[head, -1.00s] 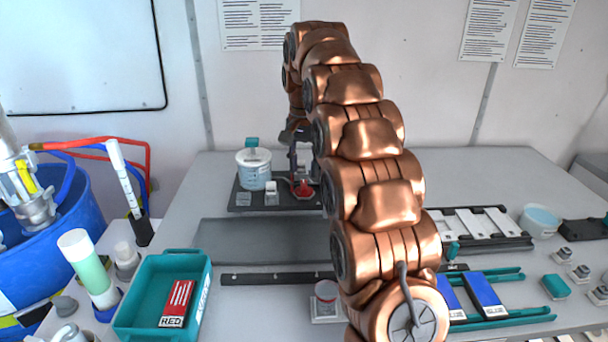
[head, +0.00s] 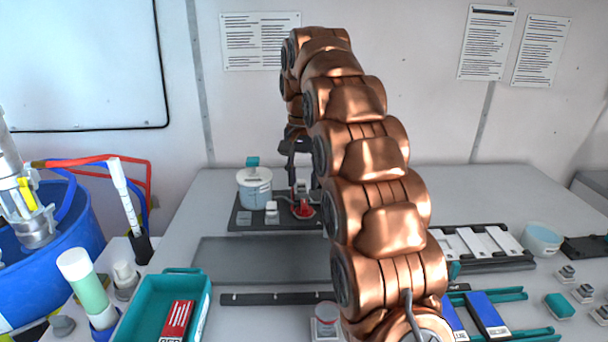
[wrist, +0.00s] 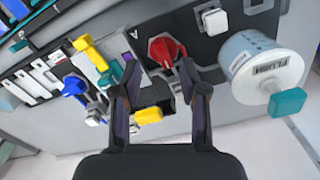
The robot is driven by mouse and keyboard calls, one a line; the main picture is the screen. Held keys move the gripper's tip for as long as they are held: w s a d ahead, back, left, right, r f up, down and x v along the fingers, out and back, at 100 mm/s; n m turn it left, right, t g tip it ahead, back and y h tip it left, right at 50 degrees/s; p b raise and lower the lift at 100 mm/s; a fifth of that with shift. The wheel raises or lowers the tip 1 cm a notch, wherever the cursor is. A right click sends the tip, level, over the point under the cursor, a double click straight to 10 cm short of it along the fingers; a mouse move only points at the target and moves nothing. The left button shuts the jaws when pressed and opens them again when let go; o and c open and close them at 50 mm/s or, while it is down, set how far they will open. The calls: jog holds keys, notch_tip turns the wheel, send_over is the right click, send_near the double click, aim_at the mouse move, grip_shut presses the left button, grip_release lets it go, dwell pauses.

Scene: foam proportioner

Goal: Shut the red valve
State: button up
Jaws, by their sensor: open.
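The red valve (head: 304,209) stands on a dark base plate at the back of the table in the head view, partly behind my arm. In the wrist view its red handle (wrist: 167,50) shows just beyond the fingertips, roughly between them. My gripper (wrist: 158,72) is open, with the two fingers apart and nothing held between them. In the head view my gripper (head: 296,165) is a dark shape just above the red valve, partly hidden by the arm. I cannot tell whether a finger touches the handle.
A white tub marked FLUSH (wrist: 262,66) with a teal tap stands right of the valve in the wrist view. A yellow handle (wrist: 90,50) and a blue handle (wrist: 73,86) lie to the left. A teal tray (head: 150,300) sits at the table's front left.

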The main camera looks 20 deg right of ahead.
jog(key=s+a+f+n, duration=0.2)
jog(key=s+a, duration=0.1)
jog(key=s, duration=0.6)
jog(key=s+a+f+n, duration=0.2)
jog(key=s+a+f, duration=0.1)
jog(key=s, duration=0.6)
jog(key=s+a+f+n+g, duration=0.1)
jog(key=s+a+f+n, duration=0.1)
jog(key=s, duration=0.7)
jog(key=shift+a+f, duration=0.2)
jog(key=shift+a, duration=0.5)
jog(key=s+f+n, duration=0.1)
jog(key=s+f, duration=0.2)
jog(key=s, duration=0.3)
jog(key=s+a+f+n, duration=0.1)
jog(key=s+f, duration=0.2)
jog(key=s, duration=0.3)
jog(key=shift+a+f+n+g, duration=0.2)
jog(key=shift+f+n+g, duration=0.1)
jog(key=shift+f, duration=0.05)
jog(key=shift+d, duration=0.1)
